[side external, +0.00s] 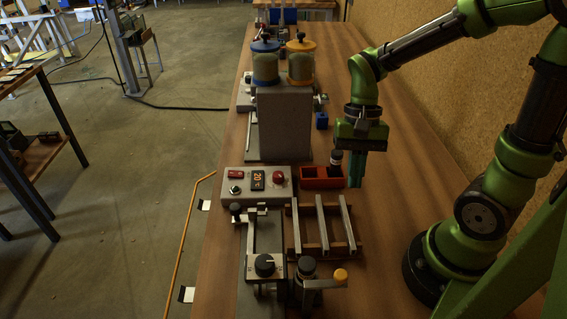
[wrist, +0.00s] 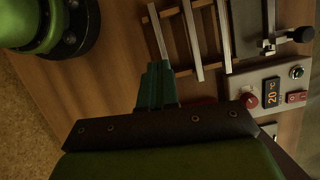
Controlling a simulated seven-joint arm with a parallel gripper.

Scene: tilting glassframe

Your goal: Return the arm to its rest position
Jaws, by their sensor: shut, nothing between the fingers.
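My gripper (side external: 355,170) hangs fingers-down over the wooden bench, just right of the red bin, with the green arm reaching in from the right. Its teal fingers are shut with nothing between them; they also show in the wrist view (wrist: 157,84). In the side view the fingertips look close to the red bin (side external: 312,183), which has a dark-topped round item (side external: 336,162) at its right end. I cannot tell the exact height of the fingers above the bench.
Near the gripper are a wooden rack with metal bars (side external: 323,232), a control box (side external: 256,180) with a display, a clamp device (side external: 264,264) and a grey dispenser block (side external: 284,122) with two jars. Bare bench (side external: 385,215) lies right of the rack.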

